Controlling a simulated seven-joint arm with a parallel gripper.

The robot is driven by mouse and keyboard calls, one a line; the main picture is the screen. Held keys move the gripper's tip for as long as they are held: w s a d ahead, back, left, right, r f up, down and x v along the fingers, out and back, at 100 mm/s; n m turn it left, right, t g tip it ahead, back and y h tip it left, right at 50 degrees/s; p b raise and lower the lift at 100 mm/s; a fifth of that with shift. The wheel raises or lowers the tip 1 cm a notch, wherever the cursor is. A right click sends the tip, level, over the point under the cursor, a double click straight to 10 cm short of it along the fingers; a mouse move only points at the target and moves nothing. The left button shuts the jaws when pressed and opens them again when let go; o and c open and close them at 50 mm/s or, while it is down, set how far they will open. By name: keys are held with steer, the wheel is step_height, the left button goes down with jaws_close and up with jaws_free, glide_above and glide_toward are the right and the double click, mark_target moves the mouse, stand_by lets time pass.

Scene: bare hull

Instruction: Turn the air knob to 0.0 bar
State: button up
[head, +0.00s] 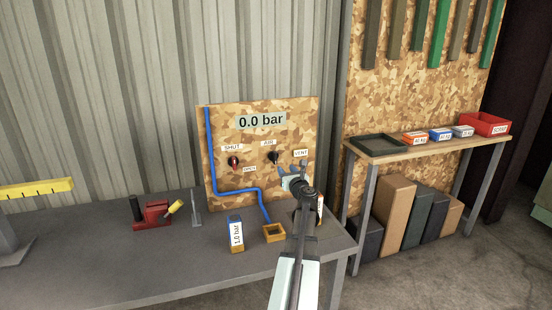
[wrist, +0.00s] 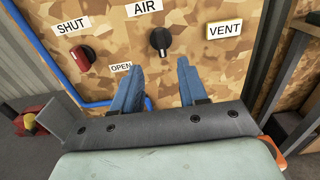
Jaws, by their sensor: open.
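The black air knob (head: 273,157) sits on the plywood panel (head: 215,120) under the AIR label. It also shows in the wrist view (wrist: 160,40), with a light mark on its rim. The display (head: 261,121) above reads 0.0 bar. My gripper (wrist: 160,75) is open and empty, its two blue fingers pointing at the panel just below the air knob and apart from it. In the head view my gripper (head: 287,178) is in front of the panel's lower right. The contact between fingertips and panel cannot be told.
A red knob (head: 233,161) between SHUT and OPEN labels is left of the air knob; a VENT label (head: 301,153) is right. A blue hose (head: 212,150) runs down the panel. A block marked 1.0 bar (head: 236,235) and a wooden box (head: 273,233) stand on the bench.

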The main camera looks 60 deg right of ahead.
mark_target(276, 156)
steer(key=x, duration=1.3)
steer(key=shift+w+d, duration=0.2)
steer(key=shift+w, duration=0.05)
steer(key=shift+c, duration=0.2)
jaws_close()
